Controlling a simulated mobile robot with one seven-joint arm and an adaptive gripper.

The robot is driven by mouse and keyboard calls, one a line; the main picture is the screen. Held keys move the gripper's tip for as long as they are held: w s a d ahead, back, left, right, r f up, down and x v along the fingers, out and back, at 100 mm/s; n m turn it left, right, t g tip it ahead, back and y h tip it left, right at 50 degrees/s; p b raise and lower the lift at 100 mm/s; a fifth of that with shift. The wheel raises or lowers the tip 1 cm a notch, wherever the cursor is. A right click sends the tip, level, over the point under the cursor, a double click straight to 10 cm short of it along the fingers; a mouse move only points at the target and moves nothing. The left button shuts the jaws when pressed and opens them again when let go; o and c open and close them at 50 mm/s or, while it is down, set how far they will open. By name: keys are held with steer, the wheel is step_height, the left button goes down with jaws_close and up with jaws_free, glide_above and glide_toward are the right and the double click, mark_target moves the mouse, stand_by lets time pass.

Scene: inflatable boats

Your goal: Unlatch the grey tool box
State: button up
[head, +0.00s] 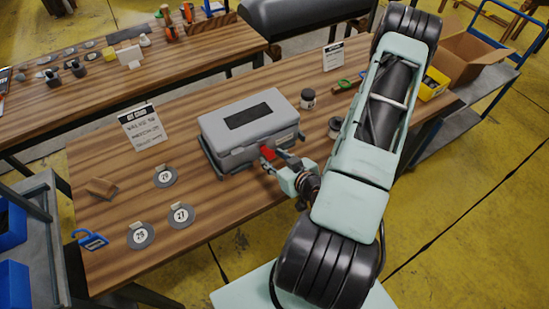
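The grey tool box (250,125) sits on the wooden workbench with its lid down. A dark rectangular panel lies on top of the lid. A red latch (267,153) shows on its front side, near the right part of that side. My gripper (275,159) is at the front of the box, right at the red latch. Its dark fingers are small here and partly overlap the latch and box edge. I cannot tell whether they are closed on the latch or only beside it.
A cardboard box (466,57) stands at the right.

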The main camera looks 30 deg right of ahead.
mark_target(271, 154)
steer(key=shift+w+r, duration=0.1)
steer(key=shift+r, duration=0.05)
steer(key=shift+w+r+g+p, duration=0.25)
steer(key=shift+r+g+p, duration=0.4)
steer(key=shift+p, duration=0.4)
steer(key=shift+w+d+r+g+b, duration=0.15)
steer(key=shift+w+g+b, duration=0.25)
steer(key=shift+g, duration=0.45)
steer(key=shift+w+a+r+g+b, duration=0.1)
steer(key=shift+w+r+g+b, duration=0.25)
steer(key=shift+g, duration=0.45)
steer(key=b, duration=0.2)
steer(key=shift+w+d+g+b, duration=0.1)
steer(key=shift+w+g+b, duration=0.2)
steer(key=shift+g+b, duration=0.1)
